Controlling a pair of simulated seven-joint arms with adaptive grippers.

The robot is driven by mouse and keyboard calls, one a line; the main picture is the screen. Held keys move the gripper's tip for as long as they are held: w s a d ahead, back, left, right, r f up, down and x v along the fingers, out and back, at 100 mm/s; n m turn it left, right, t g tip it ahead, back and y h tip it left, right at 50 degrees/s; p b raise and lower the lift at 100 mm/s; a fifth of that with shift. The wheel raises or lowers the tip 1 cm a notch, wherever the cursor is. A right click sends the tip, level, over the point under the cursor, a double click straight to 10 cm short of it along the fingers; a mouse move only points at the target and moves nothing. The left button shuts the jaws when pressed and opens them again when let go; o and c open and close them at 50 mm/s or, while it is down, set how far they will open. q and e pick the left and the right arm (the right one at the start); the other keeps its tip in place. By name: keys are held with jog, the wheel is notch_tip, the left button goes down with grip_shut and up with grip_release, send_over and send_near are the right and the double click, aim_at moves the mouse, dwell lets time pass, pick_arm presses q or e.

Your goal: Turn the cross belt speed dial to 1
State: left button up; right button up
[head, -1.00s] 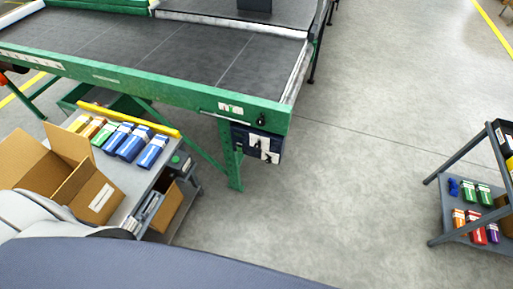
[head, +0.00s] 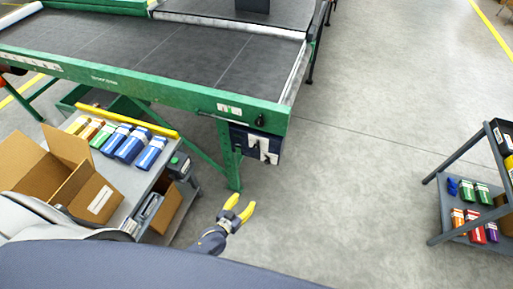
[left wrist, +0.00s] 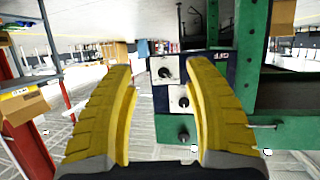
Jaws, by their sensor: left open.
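A dark blue control box (head: 243,139) hangs under the near right corner of the green conveyor frame. It carries two white plates (head: 265,146) with dark knobs. A separate black knob (head: 260,120) sits on the green beam above it. I cannot read which is the cross belt speed dial, or any setting. The left wrist view appears upside down and shows an upper-left knob (left wrist: 168,72), a middle knob (left wrist: 183,102) and the beam knob (left wrist: 183,135). My left gripper (head: 240,206) has yellow fingers, open and empty, below and in front of the box, apart from it. My right gripper is not in view.
A grey bench (head: 128,186) with an open carton (head: 90,194) and several small coloured boxes stands at left. A green leg (head: 229,157) supports the conveyor near the box. A cart (head: 436,208) with goods stands at right. The floor between is clear.

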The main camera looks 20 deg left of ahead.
pick_arm(q)
jog(key=w+r+n+t, duration=0.1)
jog(key=w+r+t, duration=0.25)
jog(key=r, duration=0.65)
jog(key=y, duration=0.2)
send_near(256, 148)
jog(key=shift+n+t, duration=0.4)
jog(key=shift+t, duration=0.05)
jog(key=w, duration=1)
jog(key=shift+w+d+f, duration=0.2)
jog(key=shift+d+f, duration=0.2)
jog(key=shift+c, duration=0.2)
grip_shut()
